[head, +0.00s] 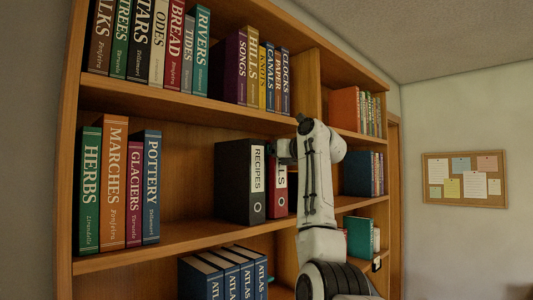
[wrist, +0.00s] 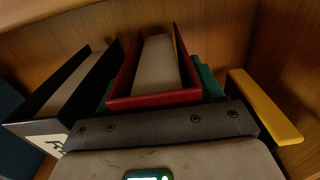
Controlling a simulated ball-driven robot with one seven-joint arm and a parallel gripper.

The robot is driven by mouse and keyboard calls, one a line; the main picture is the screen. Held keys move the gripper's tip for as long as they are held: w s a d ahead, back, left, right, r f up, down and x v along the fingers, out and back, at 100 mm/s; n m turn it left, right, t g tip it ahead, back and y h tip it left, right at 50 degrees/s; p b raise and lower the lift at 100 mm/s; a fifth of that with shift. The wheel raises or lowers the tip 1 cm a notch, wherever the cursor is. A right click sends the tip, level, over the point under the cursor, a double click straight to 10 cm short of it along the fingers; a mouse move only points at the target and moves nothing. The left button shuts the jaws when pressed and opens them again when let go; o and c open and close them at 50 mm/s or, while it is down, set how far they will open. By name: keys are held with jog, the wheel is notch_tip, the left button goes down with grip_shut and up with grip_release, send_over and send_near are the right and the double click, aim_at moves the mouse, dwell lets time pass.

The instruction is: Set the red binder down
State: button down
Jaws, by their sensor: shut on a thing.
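The red binder (head: 279,197) is upright at the middle shelf, just right of the black RECIPES binder (head: 233,180). Its white label ends in "LLS", and my arm hides its right part. In the wrist view the red binder (wrist: 154,100) is seen from above, with a green finger on each side of it. My gripper (wrist: 155,92) is shut on it. The head view does not show clearly whether its base touches the shelf board.
In the wrist view the black binder (wrist: 68,92) is close on the left and a yellow item (wrist: 265,108) stands to the right, with a gap between it and the red binder. Books, including POTTERY (head: 152,185), fill the shelf's left end. Bare board lies between POTTERY and the black binder.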

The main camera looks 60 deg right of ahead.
jog(key=shift+f, duration=0.1)
jog(key=shift+c, duration=0.8)
grip_release()
jog(key=shift+f, duration=0.2)
jog(key=shift+r, duration=0.1)
jog(key=b+v, duration=0.5)
jog(key=v, duration=0.7)
